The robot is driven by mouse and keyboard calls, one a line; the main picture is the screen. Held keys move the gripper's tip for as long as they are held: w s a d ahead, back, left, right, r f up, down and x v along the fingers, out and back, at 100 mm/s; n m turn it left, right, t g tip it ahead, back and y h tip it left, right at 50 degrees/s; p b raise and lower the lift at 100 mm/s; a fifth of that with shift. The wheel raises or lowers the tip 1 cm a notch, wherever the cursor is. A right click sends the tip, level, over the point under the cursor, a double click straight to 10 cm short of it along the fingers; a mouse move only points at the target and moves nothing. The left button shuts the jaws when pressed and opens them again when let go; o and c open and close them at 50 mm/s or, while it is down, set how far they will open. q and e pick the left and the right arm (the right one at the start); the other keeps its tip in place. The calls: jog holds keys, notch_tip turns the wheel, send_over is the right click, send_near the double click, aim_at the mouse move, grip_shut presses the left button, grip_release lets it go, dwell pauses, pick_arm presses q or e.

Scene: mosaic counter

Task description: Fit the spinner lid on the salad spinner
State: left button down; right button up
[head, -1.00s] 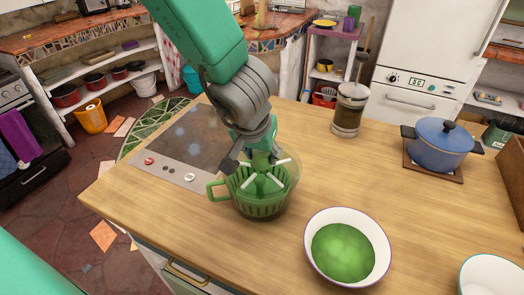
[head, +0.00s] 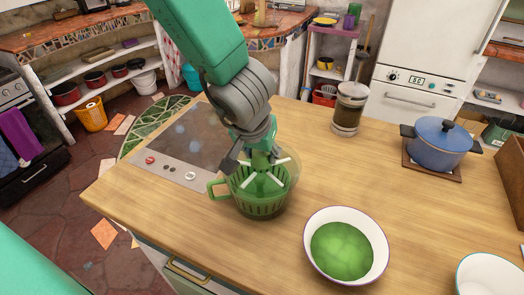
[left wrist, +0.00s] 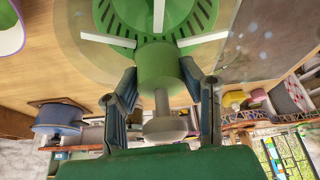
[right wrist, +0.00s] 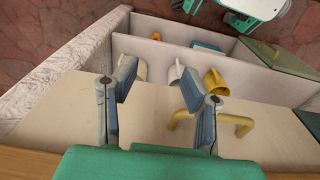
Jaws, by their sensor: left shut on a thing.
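The salad spinner (head: 262,207) is a green slotted basket in a clear bowl with a green side handle (head: 217,188). It stands upright on the wooden counter. The spinner lid (head: 263,183) is a see-through disc with white bars and a green knob. My left gripper (head: 258,152) points down and is shut on the knob. The left wrist view shows its fingers (left wrist: 160,82) on both sides of the knob (left wrist: 156,65). The lid is at the bowl's top; I cannot tell whether it is fully seated. My right gripper (right wrist: 160,98) is open and empty.
A white bowl with green contents (head: 345,245) stands to the right of the spinner. A dark cooktop (head: 190,140) lies to its left. A glass jar (head: 349,108) and a blue pot (head: 440,142) stand further back. Bare counter lies between them.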

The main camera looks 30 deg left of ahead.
pick_arm(q)
jog(key=shift+f+b, duration=0.35)
jog(key=shift+f, duration=0.3)
dwell(0.6)
jog(key=c, duration=1)
grip_release()
jog(key=shift+r, duration=0.15)
jog(key=shift+v, duration=5.8)
